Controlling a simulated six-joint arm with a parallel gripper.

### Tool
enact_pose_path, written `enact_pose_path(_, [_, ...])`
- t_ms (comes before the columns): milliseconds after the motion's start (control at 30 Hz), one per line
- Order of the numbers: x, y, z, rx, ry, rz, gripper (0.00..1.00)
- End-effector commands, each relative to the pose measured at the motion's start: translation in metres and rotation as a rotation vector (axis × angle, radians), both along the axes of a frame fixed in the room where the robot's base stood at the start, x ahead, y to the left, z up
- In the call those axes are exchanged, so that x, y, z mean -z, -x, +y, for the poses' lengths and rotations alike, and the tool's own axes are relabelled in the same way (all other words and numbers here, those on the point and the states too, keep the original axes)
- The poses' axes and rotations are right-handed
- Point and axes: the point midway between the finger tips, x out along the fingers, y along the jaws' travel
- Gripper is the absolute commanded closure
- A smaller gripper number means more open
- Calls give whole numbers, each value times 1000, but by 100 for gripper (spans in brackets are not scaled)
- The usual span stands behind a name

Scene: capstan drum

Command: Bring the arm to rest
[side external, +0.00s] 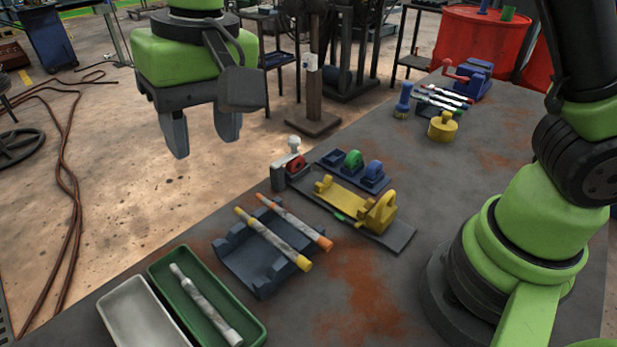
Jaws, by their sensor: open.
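My gripper (203,132) hangs in the air at the upper left, its two grey fingers pointing down and spread apart with nothing between them. In the picture it shows over the floor past the table's left edge, apart from every object. The green body of my arm's end is above the fingers. No object touches the gripper.
A worn grey table (355,285) carries a blue rack (255,262) with two rods, a green tray (165,275) holding a rod, a white tray (150,320), a yellow fixture (350,203) and a blue holder (345,178). A yellow canister (442,127) stands farther back.

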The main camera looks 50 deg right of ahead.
Motion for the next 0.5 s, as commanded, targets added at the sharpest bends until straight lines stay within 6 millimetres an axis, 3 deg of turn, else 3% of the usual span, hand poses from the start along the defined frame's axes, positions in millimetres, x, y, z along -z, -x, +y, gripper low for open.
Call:
enact_pose_path(33, [-20, 5, -20, 27, -27, -31, 54])
enact_pose_path(200, [-62, 32, -77, 91, -93, -131, 54])
enact_pose_path(333, [-81, 63, -114, 143, -131, -217, 54])
enact_pose_path(500, [-87, 109, -151, 208, -157, -336, 54])
